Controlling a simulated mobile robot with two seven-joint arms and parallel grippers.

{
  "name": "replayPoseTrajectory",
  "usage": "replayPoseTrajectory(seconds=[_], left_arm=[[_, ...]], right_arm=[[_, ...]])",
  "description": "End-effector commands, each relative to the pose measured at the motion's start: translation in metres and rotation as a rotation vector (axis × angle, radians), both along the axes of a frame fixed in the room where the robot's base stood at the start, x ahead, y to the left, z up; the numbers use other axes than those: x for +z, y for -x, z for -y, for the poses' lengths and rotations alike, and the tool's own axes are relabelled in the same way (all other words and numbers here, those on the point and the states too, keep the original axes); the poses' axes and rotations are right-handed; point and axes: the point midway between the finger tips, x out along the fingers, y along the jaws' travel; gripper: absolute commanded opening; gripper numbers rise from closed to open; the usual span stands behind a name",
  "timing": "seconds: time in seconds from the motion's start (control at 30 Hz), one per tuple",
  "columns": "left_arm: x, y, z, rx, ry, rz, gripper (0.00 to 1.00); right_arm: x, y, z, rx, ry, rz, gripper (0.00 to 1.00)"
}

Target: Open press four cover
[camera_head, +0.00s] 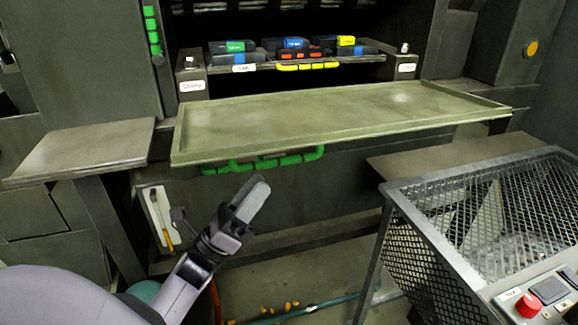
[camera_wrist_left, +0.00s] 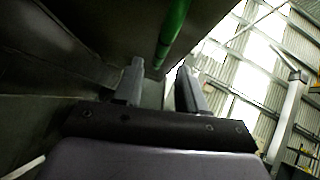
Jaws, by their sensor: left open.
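The press cover (camera_head: 340,115) is a wide olive-green panel with a raised rim. It stands out flat from the press front, and the bay behind it is exposed. A green handle (camera_head: 265,161) shows under its front edge, left of the middle. My left gripper (camera_head: 254,198) is below and just in front of this handle, apart from it in the head view. In the left wrist view its two fingers (camera_wrist_left: 159,88) are apart with nothing between them, and the green handle bar (camera_wrist_left: 173,32) lies beyond the tips. My right gripper is out of view.
Small dark blocks with green, blue and yellow labels (camera_head: 290,46) sit in the bay. A side shelf (camera_head: 85,148) is at the left. A mesh-sided bin (camera_head: 430,250) with a red button (camera_head: 528,305) stands at the right. Yellow bits (camera_head: 285,307) lie on the floor.

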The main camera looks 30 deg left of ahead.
Motion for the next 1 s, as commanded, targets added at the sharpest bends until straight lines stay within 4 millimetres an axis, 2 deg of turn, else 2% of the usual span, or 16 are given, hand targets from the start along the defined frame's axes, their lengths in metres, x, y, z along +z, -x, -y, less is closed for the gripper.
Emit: replayPoseTrajectory(seconds=[0.43, 0.6, 0.83, 0.87, 0.9, 0.97, 1.0], left_arm=[[0.043, -0.039, 0.017, 0.004, -0.008, 0.01, 0.41], [0.048, -0.047, 0.02, 0.003, -0.007, 0.006, 0.41], [0.048, -0.047, 0.021, 0.004, -0.007, 0.006, 0.41], [0.048, -0.047, 0.021, 0.003, -0.006, 0.006, 0.37], [0.048, -0.047, 0.021, 0.003, -0.006, 0.006, 0.24], [0.048, -0.047, 0.021, 0.003, -0.006, 0.006, 0.05], [0.048, -0.047, 0.021, 0.003, -0.006, 0.006, 0.0]], right_arm=[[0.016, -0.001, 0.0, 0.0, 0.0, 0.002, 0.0], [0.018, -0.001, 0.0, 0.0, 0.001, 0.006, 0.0], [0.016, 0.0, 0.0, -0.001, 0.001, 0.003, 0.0], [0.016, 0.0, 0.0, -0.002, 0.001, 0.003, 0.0], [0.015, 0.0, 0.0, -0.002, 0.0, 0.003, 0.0], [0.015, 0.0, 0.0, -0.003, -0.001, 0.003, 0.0], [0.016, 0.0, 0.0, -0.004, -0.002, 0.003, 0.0]])
